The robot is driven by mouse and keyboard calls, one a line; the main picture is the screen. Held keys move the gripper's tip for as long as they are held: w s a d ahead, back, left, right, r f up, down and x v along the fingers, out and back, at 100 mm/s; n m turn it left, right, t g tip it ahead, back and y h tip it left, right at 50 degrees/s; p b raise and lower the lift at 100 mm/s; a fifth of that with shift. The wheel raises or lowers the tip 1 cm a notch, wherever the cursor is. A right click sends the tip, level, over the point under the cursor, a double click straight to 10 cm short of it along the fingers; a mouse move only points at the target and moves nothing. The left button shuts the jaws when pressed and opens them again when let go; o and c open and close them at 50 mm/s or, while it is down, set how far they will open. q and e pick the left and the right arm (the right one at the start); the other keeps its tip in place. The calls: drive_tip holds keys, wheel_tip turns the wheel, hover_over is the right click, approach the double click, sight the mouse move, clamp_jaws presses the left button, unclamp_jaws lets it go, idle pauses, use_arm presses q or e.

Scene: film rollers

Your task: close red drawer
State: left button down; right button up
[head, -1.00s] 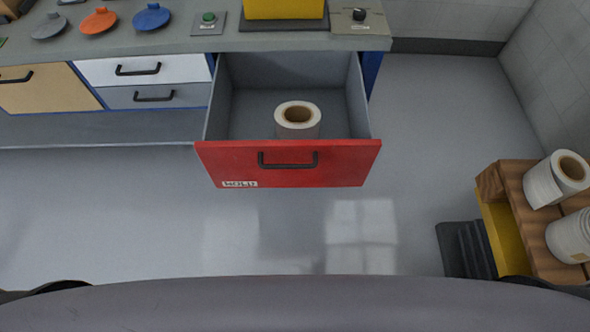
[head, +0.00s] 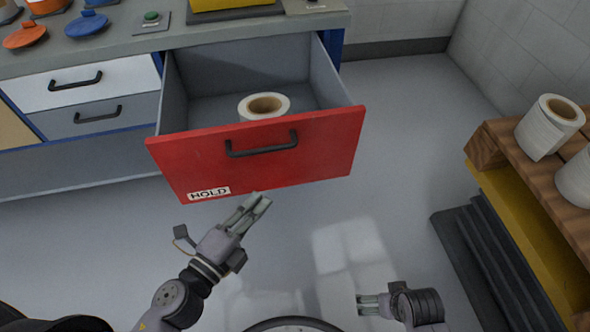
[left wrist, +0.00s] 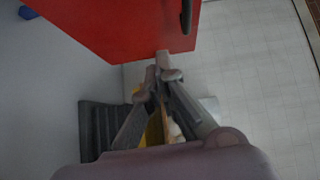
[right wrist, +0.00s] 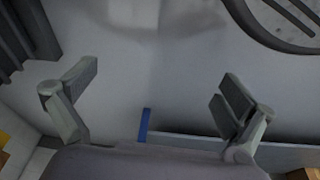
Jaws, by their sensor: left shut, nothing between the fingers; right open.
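The red drawer (head: 320,150) stands pulled out from the workbench, with a dark bar handle (head: 262,146) and a HOLD label on its front. A white film roll (head: 264,106) stands inside it. My left gripper (head: 258,205) is shut and empty, just in front of and below the drawer's lower edge in the head view. In the left wrist view the red front (left wrist: 125,28) is just beyond the fingertips (left wrist: 160,75); I cannot tell whether they touch. My right gripper (head: 362,305) is open and empty, low over the floor, away from the drawer.
A wooden-topped stand (head: 497,140) with white rolls (head: 549,127) is at the right, beside a dark ridged block (head: 475,255). White and grey drawers (head: 80,85) at the left are shut. The floor between drawer and stand is clear.

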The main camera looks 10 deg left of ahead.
sight(283, 155)
use_arm(q)
drive_tip(key=shift+m, duration=0.3)
drive_tip(key=shift+w+a+r+p+x, duration=0.25)
drive_tip(key=shift+p+x, duration=0.4)
drive_tip(key=shift+x, duration=1.5)
drive_tip(key=shift+w+a+r+p+x, duration=0.1)
drive_tip(key=shift+a+r+p+x, duration=0.4)
drive_tip(key=shift+x, duration=1.65)
drive_tip(key=shift+w+a+r+p+x, duration=0.15)
drive_tip(key=shift+p+x, duration=0.6)
drive_tip(key=shift+x, duration=1.35)
use_arm(e)
drive_tip(key=s+f, duration=0.4)
drive_tip(key=f, duration=0.7)
drive_tip(key=shift+d+f+g, duration=0.25)
drive_tip(key=shift+g, duration=0.15)
drive_tip(key=shift+s, duration=0.1)
